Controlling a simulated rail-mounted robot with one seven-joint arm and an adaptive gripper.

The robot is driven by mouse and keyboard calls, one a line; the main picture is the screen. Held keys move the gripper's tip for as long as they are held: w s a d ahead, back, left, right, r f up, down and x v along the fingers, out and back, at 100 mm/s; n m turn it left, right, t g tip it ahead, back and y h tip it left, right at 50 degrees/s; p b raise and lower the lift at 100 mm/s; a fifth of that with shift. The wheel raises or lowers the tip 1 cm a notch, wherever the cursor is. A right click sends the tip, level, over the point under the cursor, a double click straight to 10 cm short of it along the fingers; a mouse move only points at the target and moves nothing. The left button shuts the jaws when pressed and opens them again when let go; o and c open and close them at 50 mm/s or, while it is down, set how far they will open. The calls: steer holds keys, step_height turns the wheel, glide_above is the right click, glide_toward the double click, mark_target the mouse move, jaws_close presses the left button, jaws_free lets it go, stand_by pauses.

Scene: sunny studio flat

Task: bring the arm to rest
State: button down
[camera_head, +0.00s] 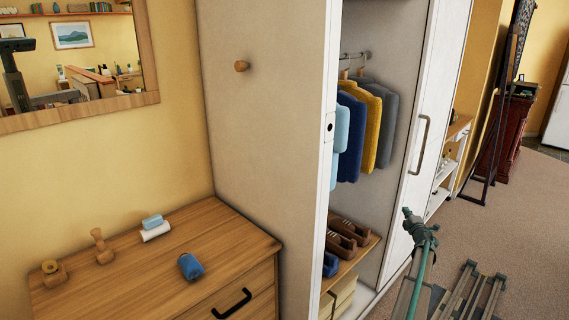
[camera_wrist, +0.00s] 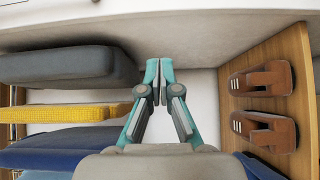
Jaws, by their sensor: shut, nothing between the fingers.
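My gripper (camera_wrist: 158,80) shows in the wrist view with its teal and grey fingers together at the tips and nothing between them. It points at the inside of the open wardrobe, between the hanging clothes on the left of that view and the shoe shelf (camera_wrist: 234,73) on the right. No contact with either shows.
A blue, a yellow (camera_head: 373,130) and a grey garment (camera_head: 389,120) hang from the rail. Brown shoes (camera_head: 349,231) sit on the shelf below. A white door (camera_head: 437,100) with a handle stands right of the opening. A wooden dresser (camera_head: 215,222) holds small items. Carpet at right is partly clear.

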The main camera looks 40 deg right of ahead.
steer(key=s+a+f+m+g+h, duration=0.3)
steer(key=s+f+m+g, duration=0.6)
steer(key=s+m, duration=0.15)
steer(key=a+f+m+g+y, duration=0.25)
steer(key=a+f, duration=0.55)
steer(key=a, duration=0.5)
steer(key=w+a+f+m+g+y, duration=0.1)
steer(key=a+f+y, duration=0.3)
steer(key=a+f, duration=0.65)
steer(key=a+f+m+g+y, duration=0.25)
steer(key=a+f, duration=0.25)
steer(key=a, duration=1.1)
steer(key=s+a+f+n+g+y, duration=0.1)
steer(key=s+a+y, duration=0.15)
steer(key=a, duration=0.65)
steer(key=s+a+f+g+y, duration=0.1)
steer(key=s+a+f, duration=0.15)
steer(key=a, duration=0.65)
steer(key=s+a+f+n+y, duration=0.1)
steer(key=s+a, duration=0.2)
steer(key=a, duration=0.7)
steer(key=s+a+n+g, duration=0.2)
steer(key=s+a, duration=0.5)
steer(key=a, duration=0.3)
steer(key=s+a+n+g, duration=0.2)
steer(key=s+a, duration=0.5)
steer(key=a, duration=0.3)
steer(key=shift+s+r, duration=0.35)
steer(key=shift+s, duration=0.05)
steer(key=shift+a, duration=0.1)
